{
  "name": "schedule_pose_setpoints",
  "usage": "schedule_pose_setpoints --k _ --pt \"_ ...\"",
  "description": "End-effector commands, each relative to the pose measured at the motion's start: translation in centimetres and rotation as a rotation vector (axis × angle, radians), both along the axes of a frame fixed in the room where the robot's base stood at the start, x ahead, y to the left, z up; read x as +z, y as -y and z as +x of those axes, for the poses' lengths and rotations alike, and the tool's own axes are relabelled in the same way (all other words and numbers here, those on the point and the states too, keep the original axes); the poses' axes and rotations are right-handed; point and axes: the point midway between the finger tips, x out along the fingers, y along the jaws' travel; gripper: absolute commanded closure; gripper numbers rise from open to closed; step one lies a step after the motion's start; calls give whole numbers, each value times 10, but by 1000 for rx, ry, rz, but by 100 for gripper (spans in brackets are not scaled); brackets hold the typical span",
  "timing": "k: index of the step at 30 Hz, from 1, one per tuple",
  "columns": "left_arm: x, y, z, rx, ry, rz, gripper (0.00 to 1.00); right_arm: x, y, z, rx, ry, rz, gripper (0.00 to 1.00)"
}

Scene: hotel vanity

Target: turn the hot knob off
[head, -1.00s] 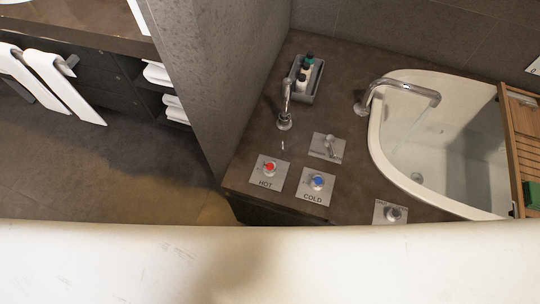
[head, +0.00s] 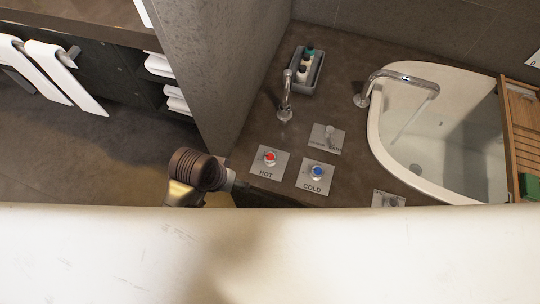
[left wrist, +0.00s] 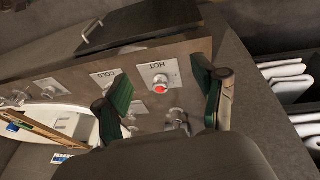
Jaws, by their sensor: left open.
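The hot knob (head: 269,157) has a red cap and sits on a grey plate marked HOT near the counter's front left corner. In the left wrist view the hot knob (left wrist: 160,88) appears between my two spread green-padded fingers, ahead of them and untouched as far as I can see. My left gripper (left wrist: 157,86) is open and empty. In the head view, my left arm is at the counter's front edge, left of the HOT plate, with its fingers mostly hidden. A stream of water (head: 407,124) falls from the tub spout (head: 405,82). My right gripper is not in view.
The blue cold knob (head: 317,171) is just right of the hot knob. A lever plate (head: 327,138) lies behind them. A grey wall (head: 215,60) rises at left.

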Motion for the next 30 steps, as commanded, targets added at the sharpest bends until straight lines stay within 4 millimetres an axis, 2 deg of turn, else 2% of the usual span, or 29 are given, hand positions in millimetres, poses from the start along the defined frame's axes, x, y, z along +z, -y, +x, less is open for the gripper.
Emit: schedule_pose_setpoints --k 8,13,18,21,26,30 --pt "2 63 45 -124 -59 -14 30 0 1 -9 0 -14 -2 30" --pt "-1 99 86 -211 -119 60 30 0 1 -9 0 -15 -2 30" --pt "-1 104 122 -233 -160 171 30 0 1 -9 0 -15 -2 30" --pt "1 102 134 -230 -171 211 30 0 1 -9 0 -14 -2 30" --pt "-5 101 139 -227 -178 228 30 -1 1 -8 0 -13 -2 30" --pt "-24 100 138 -227 -179 228 30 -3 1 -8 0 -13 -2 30"
